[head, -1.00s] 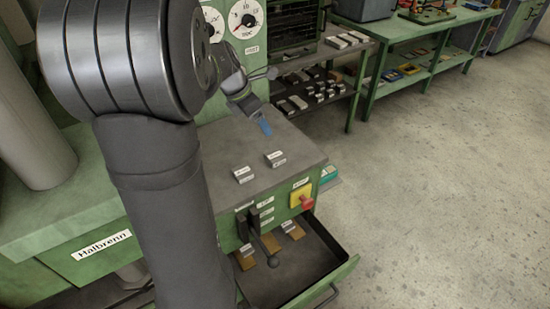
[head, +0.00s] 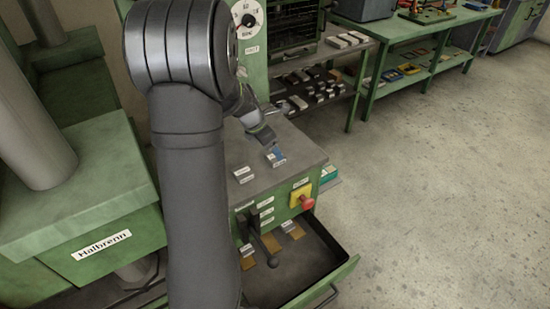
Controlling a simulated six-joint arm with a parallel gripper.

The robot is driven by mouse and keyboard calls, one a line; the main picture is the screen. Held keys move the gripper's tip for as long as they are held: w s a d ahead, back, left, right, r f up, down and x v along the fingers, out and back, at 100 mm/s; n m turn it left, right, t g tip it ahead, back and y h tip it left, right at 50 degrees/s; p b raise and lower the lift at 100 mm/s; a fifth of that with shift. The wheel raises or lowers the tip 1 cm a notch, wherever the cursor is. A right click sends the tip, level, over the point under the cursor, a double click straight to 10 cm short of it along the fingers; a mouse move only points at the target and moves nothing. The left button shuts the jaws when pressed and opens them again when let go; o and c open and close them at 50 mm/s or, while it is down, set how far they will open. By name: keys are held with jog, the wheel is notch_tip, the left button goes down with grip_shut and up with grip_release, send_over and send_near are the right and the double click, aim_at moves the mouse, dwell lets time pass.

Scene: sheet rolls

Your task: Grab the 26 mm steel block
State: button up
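Two small labelled steel blocks stand on the grey top of the green machine cabinet. The left block (head: 243,175) is in plain view. The right block (head: 279,162) is partly hidden by my gripper (head: 275,153). The labels are too small to read, so I cannot tell which block is the 26 mm one.
Below the cabinet top are a red knob on a yellow plate (head: 305,200) and a black lever (head: 262,243). An open drawer (head: 345,272) holds several brownish pieces. A dark shelf (head: 347,58) with several blocks stands behind. The floor at right is clear.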

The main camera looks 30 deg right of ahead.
aim_at(273, 156)
jog(key=x, duration=0.4)
jog(key=shift+f, duration=0.2)
jog(key=c, duration=1.4)
jog(key=shift+c, duration=0.7)
jog(key=shift+r, duration=0.15)
